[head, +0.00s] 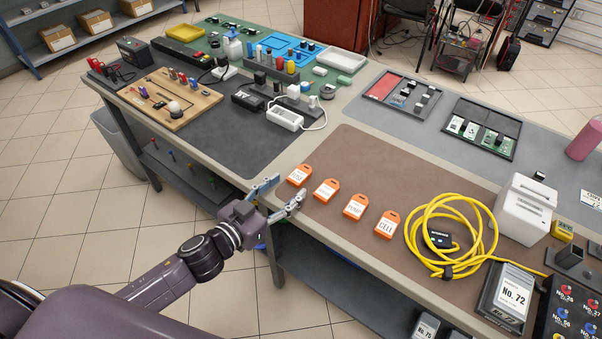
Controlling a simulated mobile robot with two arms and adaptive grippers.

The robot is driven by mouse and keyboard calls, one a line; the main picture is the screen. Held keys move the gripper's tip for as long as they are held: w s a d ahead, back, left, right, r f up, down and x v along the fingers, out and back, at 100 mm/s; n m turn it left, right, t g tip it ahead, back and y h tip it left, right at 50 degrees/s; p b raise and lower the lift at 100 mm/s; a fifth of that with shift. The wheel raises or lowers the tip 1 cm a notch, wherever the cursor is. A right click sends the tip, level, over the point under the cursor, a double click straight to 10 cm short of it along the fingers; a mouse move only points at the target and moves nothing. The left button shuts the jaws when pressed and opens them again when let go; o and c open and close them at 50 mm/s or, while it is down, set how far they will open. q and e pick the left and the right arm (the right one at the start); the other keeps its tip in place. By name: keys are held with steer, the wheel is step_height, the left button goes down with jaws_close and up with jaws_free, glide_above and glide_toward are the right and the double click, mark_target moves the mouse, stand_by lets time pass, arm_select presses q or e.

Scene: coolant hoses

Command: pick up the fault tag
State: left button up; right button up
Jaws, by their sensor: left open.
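Several orange tags with white labels lie in a slanting row on the brown mat (340,148). From left to right they are a first tag (299,175) whose small print seems to read FUSE, a second tag (326,190) that I cannot read surely, a third (355,207) that seems to read PUMP, and a fourth (387,224) reading CELL. I cannot make out the word "fault" on any. My left gripper (284,191) is open and empty at the table's front edge, just left of and in front of the first tag. My right gripper is not in view.
A coiled yellow cable (411,230) lies right of the tags, with a white box (523,209) and a No. 72 box (509,293) beyond. A white power strip (285,118) stands behind left. The mat behind the tags is clear.

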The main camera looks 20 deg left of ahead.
mark_target(298, 175)
arm_select(q)
steer(key=shift+w, duration=0.25)
steer(key=shift+w+d+f, duration=0.1)
steer(key=shift+w, duration=0.25)
steer(key=x, duration=0.3)
steer(key=shift+w+a+f+p, duration=0.1)
steer(key=shift+w+a+p, duration=0.15)
steer(key=shift+p, duration=0.15)
steer(key=shift+w+d+f, duration=0.2)
steer(key=shift+w+d, duration=0.05)
steer(key=shift+w, duration=0.15)
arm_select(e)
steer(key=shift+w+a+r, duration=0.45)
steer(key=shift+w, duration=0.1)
arm_select(q)
steer(key=shift+c, duration=0.2)
steer(key=c, duration=1)
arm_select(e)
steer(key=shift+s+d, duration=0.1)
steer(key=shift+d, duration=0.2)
